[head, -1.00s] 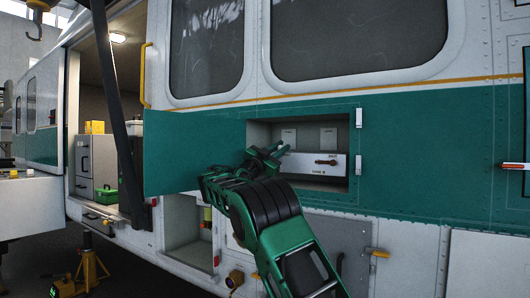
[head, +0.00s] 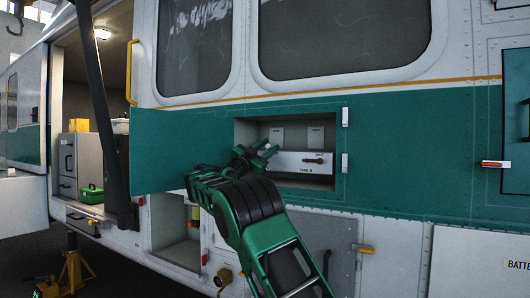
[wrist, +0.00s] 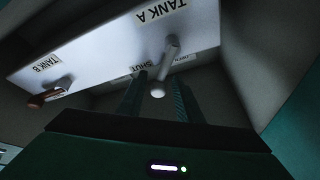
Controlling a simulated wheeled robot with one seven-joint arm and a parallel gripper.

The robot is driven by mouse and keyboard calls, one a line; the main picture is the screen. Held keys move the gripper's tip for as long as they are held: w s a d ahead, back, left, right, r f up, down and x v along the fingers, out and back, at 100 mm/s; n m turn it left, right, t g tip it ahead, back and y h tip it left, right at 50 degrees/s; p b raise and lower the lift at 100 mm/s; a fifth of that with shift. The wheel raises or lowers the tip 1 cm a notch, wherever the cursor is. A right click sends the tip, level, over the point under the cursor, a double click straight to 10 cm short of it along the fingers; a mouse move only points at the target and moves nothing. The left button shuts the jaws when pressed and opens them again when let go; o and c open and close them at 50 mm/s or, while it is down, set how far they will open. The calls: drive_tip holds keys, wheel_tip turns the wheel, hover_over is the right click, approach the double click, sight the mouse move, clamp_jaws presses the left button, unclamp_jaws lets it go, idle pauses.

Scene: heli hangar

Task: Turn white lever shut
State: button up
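The white lever (wrist: 169,52) sits on a light panel under the TANK A label, seen in the wrist view. Its rounded end (wrist: 157,91) shows between the two fingers of my gripper (wrist: 158,98). The fingers are apart; I cannot tell whether either touches the lever. The SHUT label is left of the lever and the OPEN label right of it, partly hidden. In the head view my gripper (head: 264,153) reaches into the recess in the green band, and the white lever cannot be made out there.
A red-brown lever (wrist: 46,98) sits beside TANK B on the same panel (head: 288,164). The recess walls surround my gripper closely. An open green door (head: 165,150) stands left of the recess. A yellow-handled latch (head: 365,249) is below right.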

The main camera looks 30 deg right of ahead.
drive_tip(key=shift+s+f, duration=0.1)
drive_tip(key=v, duration=1)
drive_tip(key=shift+a+f, duration=0.2)
drive_tip(key=shift+a, duration=0.2)
drive_tip(key=shift+c, duration=0.4)
